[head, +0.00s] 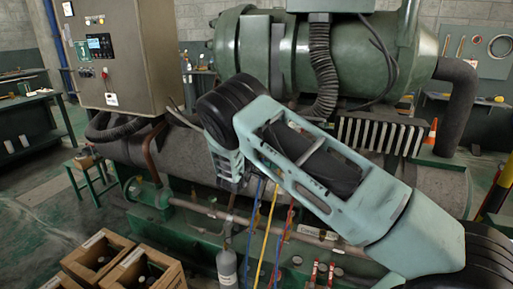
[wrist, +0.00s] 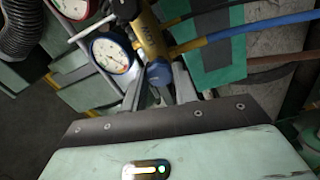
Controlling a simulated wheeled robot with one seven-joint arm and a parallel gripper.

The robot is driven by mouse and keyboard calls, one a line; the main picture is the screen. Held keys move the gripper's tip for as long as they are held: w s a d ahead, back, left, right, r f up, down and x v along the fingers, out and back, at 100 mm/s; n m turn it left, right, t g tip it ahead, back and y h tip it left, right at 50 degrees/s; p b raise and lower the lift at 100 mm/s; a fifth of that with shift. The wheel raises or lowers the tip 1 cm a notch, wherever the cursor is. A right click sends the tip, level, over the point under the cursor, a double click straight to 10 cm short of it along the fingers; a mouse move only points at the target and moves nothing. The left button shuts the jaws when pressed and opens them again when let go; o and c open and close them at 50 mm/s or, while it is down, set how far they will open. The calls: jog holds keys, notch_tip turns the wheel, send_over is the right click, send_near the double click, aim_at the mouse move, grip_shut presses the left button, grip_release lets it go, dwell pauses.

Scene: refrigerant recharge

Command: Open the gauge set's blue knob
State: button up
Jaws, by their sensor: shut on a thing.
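The gauge set shows in the wrist view with a round white-faced gauge (wrist: 112,53) at upper left. A second gauge (wrist: 75,6) is cut off by the top edge. The knob's lower part is hidden between the fingers. In the head view my arm covers the gauge set and the gripper; blue (head: 254,215), yellow (head: 266,238) and red (head: 285,240) hoses hang below.
A large green chiller (head: 340,55) with pipes fills the back. A grey control cabinet (head: 125,50) stands at left. A grey cylinder (head: 227,268) and wooden crates (head: 97,250) are at the front. A blue hose (wrist: 262,26) runs right, close to my gripper.

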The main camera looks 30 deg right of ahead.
jog(key=shift+a+n+p, duration=0.1)
jog(key=shift+n+p, duration=0.35)
jog(key=shift+n, duration=1.65)
jog(key=o, duration=1)
jog(key=shift+c, duration=0.2)
jog(key=b+v, duration=0.4)
jog(key=v, duration=1.3)
jog(key=shift+s+a+f, duration=0.1)
jog(key=shift+s+a, duration=0.05)
